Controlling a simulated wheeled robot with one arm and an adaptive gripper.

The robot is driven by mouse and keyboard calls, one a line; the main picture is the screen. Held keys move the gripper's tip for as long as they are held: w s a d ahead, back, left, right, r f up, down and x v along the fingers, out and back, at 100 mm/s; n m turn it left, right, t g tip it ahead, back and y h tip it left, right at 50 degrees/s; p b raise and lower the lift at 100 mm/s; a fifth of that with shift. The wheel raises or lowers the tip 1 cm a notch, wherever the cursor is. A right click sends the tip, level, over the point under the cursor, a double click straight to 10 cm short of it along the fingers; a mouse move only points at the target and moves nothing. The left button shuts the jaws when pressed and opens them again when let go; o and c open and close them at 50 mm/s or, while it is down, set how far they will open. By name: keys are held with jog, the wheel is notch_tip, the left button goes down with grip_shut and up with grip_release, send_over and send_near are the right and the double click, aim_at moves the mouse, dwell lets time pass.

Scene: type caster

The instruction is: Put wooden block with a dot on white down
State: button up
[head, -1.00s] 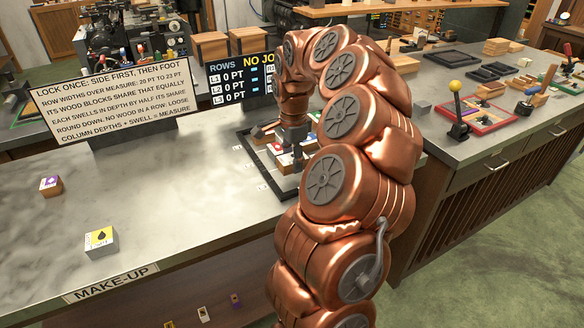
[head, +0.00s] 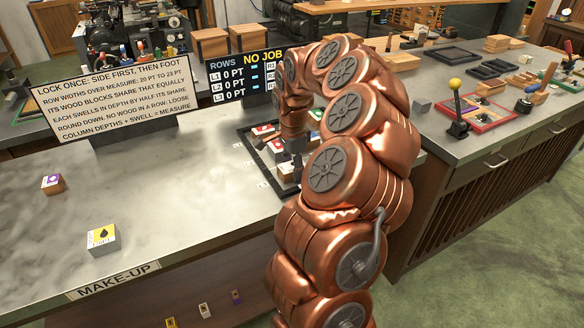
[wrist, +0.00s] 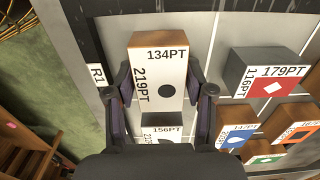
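In the wrist view, my gripper (wrist: 160,84) has a finger on each side of a wooden block with a black dot on its white top (wrist: 168,66), marked 134PT and 219PT. The fingers appear to press on its sides. Its orange-brown wood side shows at the far end. Whether its underside touches the tray floor is hidden. A grey block marked 156PT (wrist: 160,131), also with a dot on white, lies just nearer, partly behind my gripper. In the head view, my gripper (head: 293,160) is low over the dark-edged tray (head: 256,162), largely hidden by my arm.
The R1 label (wrist: 97,75) is on the left rim.

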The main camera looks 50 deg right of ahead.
aim_at(292, 166)
jog(key=shift+o, duration=1.4)
jog(key=shift+r, duration=0.1)
jog(key=shift+r+p, duration=0.15)
jog(key=shift+p, duration=0.2)
jog(key=shift+r+b, duration=0.3)
jog(key=shift+r, duration=0.1)
notch_tip(292, 166, up, 11)
jog(key=b, duration=0.2)
